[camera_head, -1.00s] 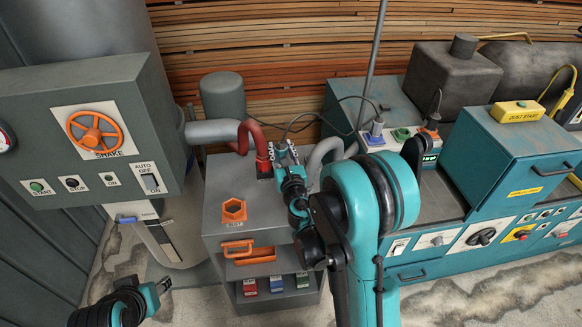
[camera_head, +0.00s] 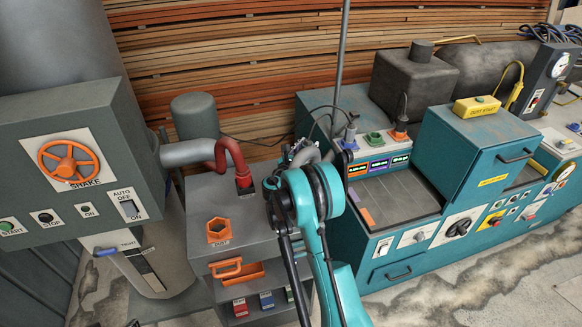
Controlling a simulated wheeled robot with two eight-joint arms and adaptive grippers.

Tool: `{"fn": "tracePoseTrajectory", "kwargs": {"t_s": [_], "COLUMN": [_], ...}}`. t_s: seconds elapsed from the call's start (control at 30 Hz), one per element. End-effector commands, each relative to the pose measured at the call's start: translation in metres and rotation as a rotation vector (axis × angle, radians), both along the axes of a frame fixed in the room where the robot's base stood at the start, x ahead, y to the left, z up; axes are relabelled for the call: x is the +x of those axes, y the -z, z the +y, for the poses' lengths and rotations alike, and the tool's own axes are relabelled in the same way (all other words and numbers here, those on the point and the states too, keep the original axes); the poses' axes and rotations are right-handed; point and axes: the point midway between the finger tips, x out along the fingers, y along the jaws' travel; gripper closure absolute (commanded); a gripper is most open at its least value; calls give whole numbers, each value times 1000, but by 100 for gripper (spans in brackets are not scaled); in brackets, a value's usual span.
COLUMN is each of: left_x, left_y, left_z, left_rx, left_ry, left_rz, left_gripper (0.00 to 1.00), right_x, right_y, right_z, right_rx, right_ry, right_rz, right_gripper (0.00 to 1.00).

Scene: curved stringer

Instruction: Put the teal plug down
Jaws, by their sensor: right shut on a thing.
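My right gripper (camera_head: 297,150) is at the back right of the grey cabinet, mostly hidden behind my own teal arm. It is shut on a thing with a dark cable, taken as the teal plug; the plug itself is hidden. Several coloured sockets stand on the teal bench: a grey-blue plug (camera_head: 350,132) on the left, a green socket (camera_head: 374,138) in the middle and an orange plug (camera_head: 398,132) on the right. Of my left gripper, only a dark tip (camera_head: 133,323) shows at the bottom edge; its jaws cannot be read.
The grey cabinet (camera_head: 200,195) has an orange hexagonal socket (camera_head: 218,230) on top. A red hose (camera_head: 230,155) enters its back. Lit displays (camera_head: 380,166) sit below the sockets on the teal bench. A grey control box (camera_head: 75,165) stands at the left.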

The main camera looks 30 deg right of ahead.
Motion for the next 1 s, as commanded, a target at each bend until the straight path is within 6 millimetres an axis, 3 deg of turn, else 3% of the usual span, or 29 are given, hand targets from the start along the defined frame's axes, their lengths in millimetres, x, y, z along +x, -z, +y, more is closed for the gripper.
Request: {"fn": "tracePoseTrajectory", "kwargs": {"t_s": [0.1,0.3,0.47,0.7,1.0], "left_x": [0,0,0,0,0], "left_y": [10,16,19,32,32], "left_z": [0,0,0,0,0], "left_rx": [0,0,0,0,0], "left_ry": [0,0,0,0,0], "left_rz": [0,0,0,0,0], "left_gripper": [60,60,60,60,60], "right_x": [17,31,33,33,33], "right_y": [20,35,42,76,77], "right_z": [25,48,51,51,51], "right_rx": [0,0,0,0,0], "right_ry": [-4,-2,-1,-1,-1], "right_rz": [0,0,0,0,0], "right_gripper": [96,96,96,96,96]}}
